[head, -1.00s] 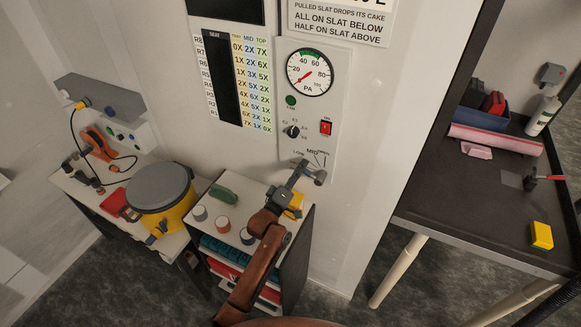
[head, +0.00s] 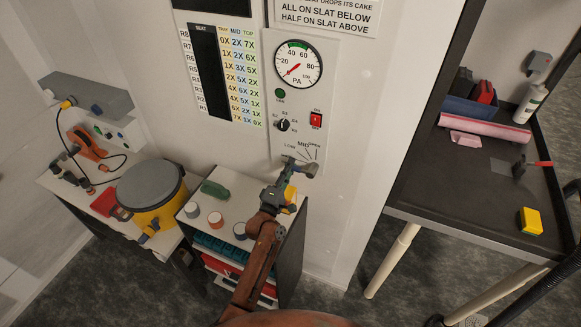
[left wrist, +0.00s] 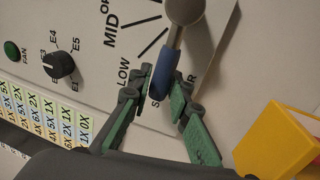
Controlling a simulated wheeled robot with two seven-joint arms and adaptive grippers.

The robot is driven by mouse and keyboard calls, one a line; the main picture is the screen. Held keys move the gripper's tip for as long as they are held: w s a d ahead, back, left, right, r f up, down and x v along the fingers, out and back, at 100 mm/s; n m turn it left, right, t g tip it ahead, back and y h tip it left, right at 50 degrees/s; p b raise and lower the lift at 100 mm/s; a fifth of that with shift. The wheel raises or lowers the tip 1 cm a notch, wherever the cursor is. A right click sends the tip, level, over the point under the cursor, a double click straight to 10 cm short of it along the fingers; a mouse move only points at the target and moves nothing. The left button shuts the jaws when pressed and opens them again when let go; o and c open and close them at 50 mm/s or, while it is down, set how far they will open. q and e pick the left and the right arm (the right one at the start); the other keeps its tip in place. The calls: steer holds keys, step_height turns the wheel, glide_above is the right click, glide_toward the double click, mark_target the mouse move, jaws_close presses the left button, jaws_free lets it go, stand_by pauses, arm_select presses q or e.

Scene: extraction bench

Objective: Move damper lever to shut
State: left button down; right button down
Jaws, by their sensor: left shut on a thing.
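The damper lever has a grey round hub (left wrist: 186,8) and a blue handle (left wrist: 163,76), seen close in the left wrist view. The handle points down from the hub, past LOW, towards a label starting with S that is mostly covered. My left gripper (left wrist: 165,88) is shut on the blue handle, with a green-padded finger on either side. In the head view my left gripper (head: 289,163) is at the bottom of the white control panel (head: 297,110), and the hub (head: 309,170) shows just right of it. The handle is hidden there by the gripper. My right gripper is not in view.
A pressure gauge (head: 298,63), a selector knob (head: 283,125) and a red switch (head: 316,119) are above the lever. A yellow block (left wrist: 275,140) is close beside the gripper. A shelf unit with jars (head: 215,218) stands below; a dark bench (head: 450,190) is at right.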

arm_select(q)
steer(key=shift+f, duration=0.2)
steer(key=c, duration=1.8)
jaws_free()
steer(key=shift+r, duration=0.1)
steer(key=shift+o, duration=0.2)
steer(key=shift+s, duration=0.1)
steer(key=v, duration=1.1)
steer(key=shift+s, duration=0.4)
steer(key=shift+a, duration=0.15)
